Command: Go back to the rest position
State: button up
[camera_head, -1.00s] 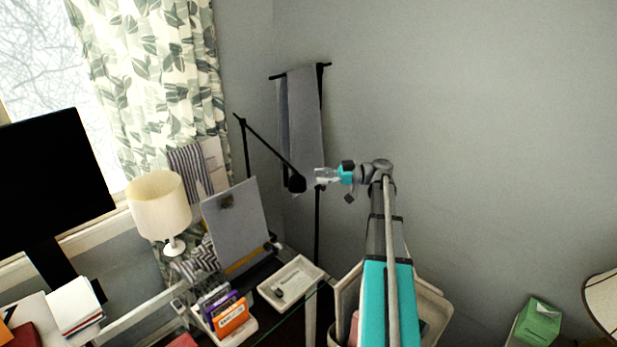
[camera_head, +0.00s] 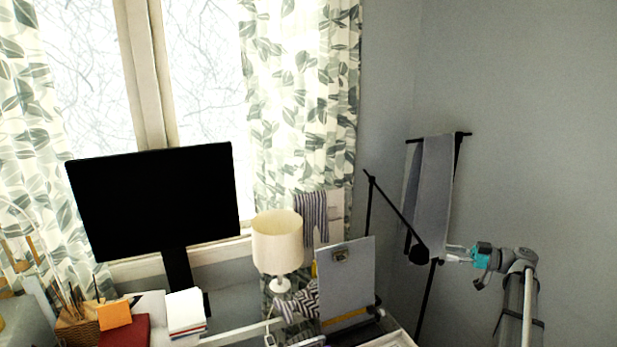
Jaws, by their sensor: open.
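My gripper (camera_head: 456,254) is at the right of the head view, at the end of my raised arm. It points left and its fingers are apart and empty. It is in front of a grey cloth (camera_head: 436,195) that hangs on a black stand (camera_head: 425,305) in the corner. The black head of a desk lamp (camera_head: 419,255) appears just left of the fingertips; I cannot tell whether they touch.
A desk holds a black monitor (camera_head: 155,200), a cream lamp (camera_head: 278,245), a grey clipboard (camera_head: 347,280), a stack of paper (camera_head: 186,312) and a basket (camera_head: 85,330). A window with leafy curtains (camera_head: 300,100) is behind. The wall at right (camera_head: 540,120) is bare.

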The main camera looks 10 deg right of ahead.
jog(key=s+a+f+m+g+h+b, duration=0.1)
jog(key=a+f+m+g+h+b, duration=0.15)
jog(key=a+f, duration=0.65)
jog(key=s+a+f+m+g+h+b, duration=0.15)
jog(key=a+f+m+g+h, duration=0.35)
jog(key=a, duration=0.7)
jog(key=s+a+f+m+h+b, duration=0.5)
jog(key=s+a+f+h, duration=0.3)
jog(key=f, duration=0.5)
jog(key=shift+s+a+f+h, duration=0.2)
jog(key=shift+s+a+h, duration=0.15)
jog(key=shift+s+a, duration=1.2)
jog(key=shift+s+d+m, duration=0.2)
jog(key=shift+s+m, duration=0.05)
jog(key=shift+s, duration=0.05)
